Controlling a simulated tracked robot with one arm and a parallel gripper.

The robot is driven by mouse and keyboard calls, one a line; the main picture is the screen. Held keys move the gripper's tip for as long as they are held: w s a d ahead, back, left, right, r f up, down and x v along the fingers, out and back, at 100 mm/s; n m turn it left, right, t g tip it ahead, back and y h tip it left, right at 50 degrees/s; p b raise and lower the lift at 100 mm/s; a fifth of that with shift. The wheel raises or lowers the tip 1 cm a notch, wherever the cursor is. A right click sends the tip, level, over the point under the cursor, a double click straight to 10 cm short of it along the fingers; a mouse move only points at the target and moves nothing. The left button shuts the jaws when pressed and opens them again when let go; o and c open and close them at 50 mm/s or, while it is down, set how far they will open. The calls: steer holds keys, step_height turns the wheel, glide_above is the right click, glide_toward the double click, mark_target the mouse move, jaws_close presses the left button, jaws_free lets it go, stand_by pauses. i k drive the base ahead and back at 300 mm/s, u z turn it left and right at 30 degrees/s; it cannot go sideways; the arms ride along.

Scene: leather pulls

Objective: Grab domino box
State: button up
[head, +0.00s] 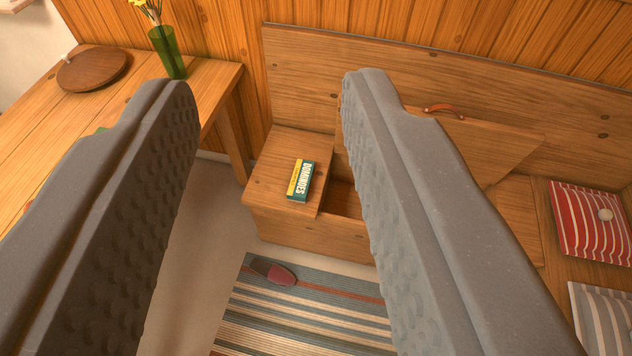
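The domino box (301,180) is small, green and yellow with "DOMINOES" lettering. It lies flat on the left end of the wooden bench seat (265,180). My gripper (272,90) is open, with its two grey textured fingers wide apart on either side of the picture. The box shows in the gap between the fingers, beyond and below the tips. Nothing is between the fingers and they touch nothing that I can see.
Right of the box, a bench lid (440,140) with a leather pull (443,110) stands raised over an open compartment (344,199). A table (215,85) with a green vase (168,52) is at left. A slipper (274,271) lies on the striped rug (300,315). Cushions (590,222) are at right.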

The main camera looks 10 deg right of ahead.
mark_target(302, 176)
steer(key=z, duration=0.05)
steer(key=i, duration=1)
steer(key=u, duration=0.05)
